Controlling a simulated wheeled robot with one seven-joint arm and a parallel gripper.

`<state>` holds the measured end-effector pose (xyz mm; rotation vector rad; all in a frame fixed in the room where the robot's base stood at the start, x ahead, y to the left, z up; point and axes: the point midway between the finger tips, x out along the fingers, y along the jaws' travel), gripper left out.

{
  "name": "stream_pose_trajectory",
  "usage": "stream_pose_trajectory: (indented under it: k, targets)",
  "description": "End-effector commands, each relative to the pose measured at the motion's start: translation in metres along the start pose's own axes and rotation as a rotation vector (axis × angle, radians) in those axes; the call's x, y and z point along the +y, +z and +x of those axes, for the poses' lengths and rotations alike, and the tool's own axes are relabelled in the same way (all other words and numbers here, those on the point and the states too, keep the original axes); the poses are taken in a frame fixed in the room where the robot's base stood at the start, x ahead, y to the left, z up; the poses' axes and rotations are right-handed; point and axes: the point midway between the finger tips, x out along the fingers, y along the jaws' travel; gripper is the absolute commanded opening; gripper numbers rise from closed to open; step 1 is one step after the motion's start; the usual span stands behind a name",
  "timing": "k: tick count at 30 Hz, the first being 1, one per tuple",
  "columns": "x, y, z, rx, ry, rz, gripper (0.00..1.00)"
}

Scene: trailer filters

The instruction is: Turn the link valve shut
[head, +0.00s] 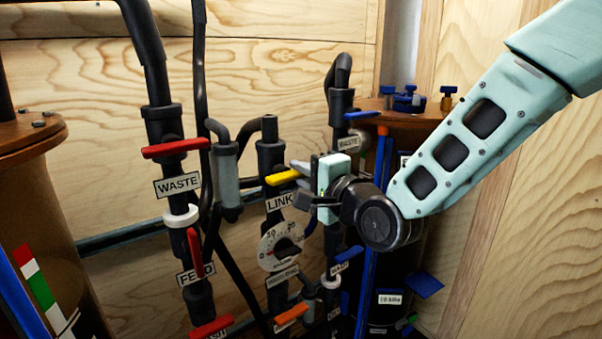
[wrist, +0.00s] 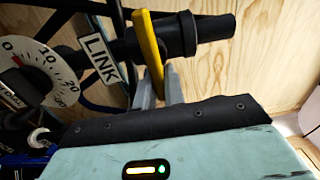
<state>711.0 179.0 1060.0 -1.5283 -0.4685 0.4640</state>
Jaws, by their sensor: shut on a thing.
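The link valve has a yellow handle (head: 282,177) on a black vertical pipe, above the LINK label (head: 280,202). The handle lies across the pipe, close to level in the head view. My gripper (head: 303,181) comes in from the right and is shut on the handle's right end. In the wrist view, the yellow handle (wrist: 150,50) stands across the pipe (wrist: 205,32), and my grey fingers (wrist: 159,92) are on either side of its near end. The palm edge hides part of the fingers there.
A red WASTE handle (head: 175,148) and a red FEED handle (head: 195,252) are on the left pipe. A round gauge (head: 282,245) is below the LINK label. A blue handle (head: 362,115) is above my gripper, and a blue post (head: 376,215) stands close behind my wrist.

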Motion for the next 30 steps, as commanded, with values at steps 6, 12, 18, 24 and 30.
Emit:
stream_pose_trajectory:
  k: [6,12,18,24,30]
  targets:
    - [0.0013,-0.0012,-0.0002,0.003,0.002,0.024,0.0]
    - [0.0016,-0.0011,-0.0002,0.003,0.002,0.026,0.0]
    - [0.0018,-0.001,-0.0003,0.002,0.003,0.025,0.28]
    - [0.0013,-0.0006,-0.0002,0.001,0.001,0.024,0.33]
    - [0.0011,0.0001,0.0012,0.0,0.001,0.024,0.33]
